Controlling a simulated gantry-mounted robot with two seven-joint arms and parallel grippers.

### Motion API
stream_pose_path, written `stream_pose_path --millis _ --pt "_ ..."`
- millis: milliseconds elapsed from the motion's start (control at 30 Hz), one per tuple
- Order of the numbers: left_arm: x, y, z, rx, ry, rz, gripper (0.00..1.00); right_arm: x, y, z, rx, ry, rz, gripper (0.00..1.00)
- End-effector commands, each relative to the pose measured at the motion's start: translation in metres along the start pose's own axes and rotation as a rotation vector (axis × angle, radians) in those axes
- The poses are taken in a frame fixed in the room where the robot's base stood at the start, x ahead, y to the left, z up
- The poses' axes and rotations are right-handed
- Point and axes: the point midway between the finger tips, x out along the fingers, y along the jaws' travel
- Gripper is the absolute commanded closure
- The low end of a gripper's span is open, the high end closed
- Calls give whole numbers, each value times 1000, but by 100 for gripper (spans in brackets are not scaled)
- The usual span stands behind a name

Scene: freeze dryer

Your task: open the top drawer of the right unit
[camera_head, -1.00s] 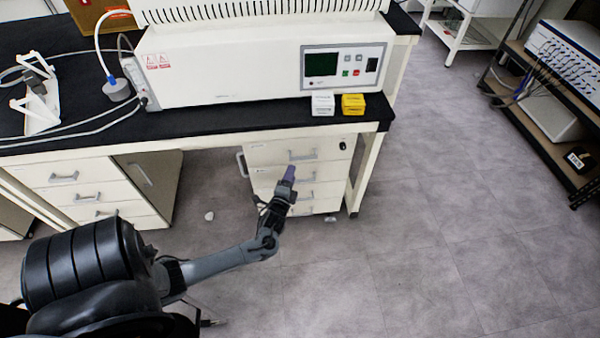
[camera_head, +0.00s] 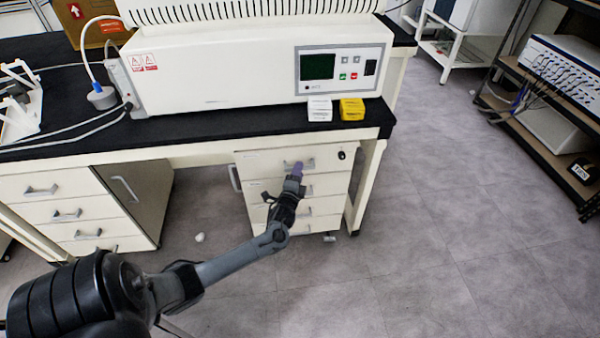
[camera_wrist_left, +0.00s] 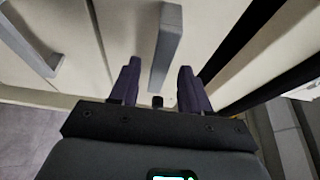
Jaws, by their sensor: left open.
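The right unit (camera_head: 248,205) is a white drawer cabinet under the bench. Its top drawer (camera_head: 258,164) looks closed, with a grey bar handle (camera_head: 307,163) and a dark lock to the right. My left gripper (camera_head: 297,170) is at this handle and partly hides it. In the left wrist view, the purple fingers of my left gripper (camera_wrist_left: 158,75) are apart, with the top drawer's handle (camera_wrist_left: 168,48) between them. There are visible gaps on both sides, so the fingers do not clamp it. My right gripper is in neither view.
The black bench top (camera_head: 230,122) overhangs the unit. A white machine (camera_head: 220,75) stands on it, with a white box (camera_head: 319,109) and a yellow box (camera_head: 352,109) near the edge. Another drawer unit (camera_head: 50,205) is at left. The floor (camera_head: 450,230) at right is clear.

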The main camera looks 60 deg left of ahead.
Motion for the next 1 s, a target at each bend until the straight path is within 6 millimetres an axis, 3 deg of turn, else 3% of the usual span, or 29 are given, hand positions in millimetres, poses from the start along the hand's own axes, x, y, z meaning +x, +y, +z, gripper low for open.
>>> stream_pose_path --millis 200,600,900,1000 --pt "22 1 0 0 0 0 53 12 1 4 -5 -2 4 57" --pt "27 0 0 1 0 1 53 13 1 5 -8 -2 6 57" --pt "27 0 0 1 0 1 98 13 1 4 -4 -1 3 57" --pt "27 0 0 1 0 1 100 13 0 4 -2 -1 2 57"
